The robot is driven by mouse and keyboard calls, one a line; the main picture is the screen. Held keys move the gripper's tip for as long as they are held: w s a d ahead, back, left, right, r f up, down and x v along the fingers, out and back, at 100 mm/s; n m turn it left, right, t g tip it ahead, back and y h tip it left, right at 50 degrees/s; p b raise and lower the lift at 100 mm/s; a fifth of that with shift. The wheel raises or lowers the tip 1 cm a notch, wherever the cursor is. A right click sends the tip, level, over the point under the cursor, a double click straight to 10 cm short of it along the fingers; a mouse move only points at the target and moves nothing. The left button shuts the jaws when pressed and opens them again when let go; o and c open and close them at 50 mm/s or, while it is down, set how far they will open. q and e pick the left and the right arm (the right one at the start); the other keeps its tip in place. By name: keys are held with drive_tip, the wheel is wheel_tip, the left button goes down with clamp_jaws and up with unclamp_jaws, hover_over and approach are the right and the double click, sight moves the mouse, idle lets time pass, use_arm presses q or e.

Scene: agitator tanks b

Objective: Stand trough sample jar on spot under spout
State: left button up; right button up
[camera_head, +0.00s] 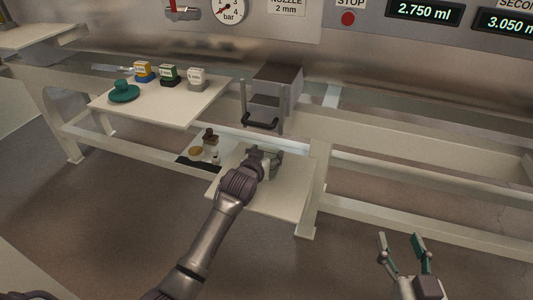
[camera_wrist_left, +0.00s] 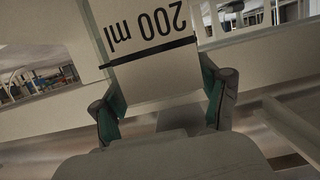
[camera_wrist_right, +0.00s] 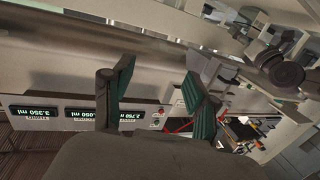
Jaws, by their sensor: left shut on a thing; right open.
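My left gripper (camera_head: 266,158) is shut on a whitish jar marked "200 ml" (camera_wrist_left: 155,50), which fills the middle of the left wrist view between the fingers. In the head view the jar is mostly hidden by the gripper, over the low white board (camera_head: 285,200); I cannot tell whether it touches the board. A grey metal trough or spout housing (camera_head: 276,78) with a black handle (camera_head: 260,123) is above and behind the gripper. The marked spot is not discernible. My right gripper (camera_head: 400,238) is open and empty at the lower right, away from the board.
A white shelf (camera_head: 195,108) at the left carries an orange-and-blue block (camera_head: 143,70), a green one (camera_head: 168,75), a grey one (camera_head: 197,79) and a teal knob (camera_head: 123,92). A brown-topped bottle (camera_head: 210,143) stands left of my left gripper. Frame rails (camera_head: 400,175) run right.

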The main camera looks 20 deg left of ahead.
use_arm(q)
drive_tip(key=o, duration=1.2)
drive_tip(key=shift+f, duration=0.1)
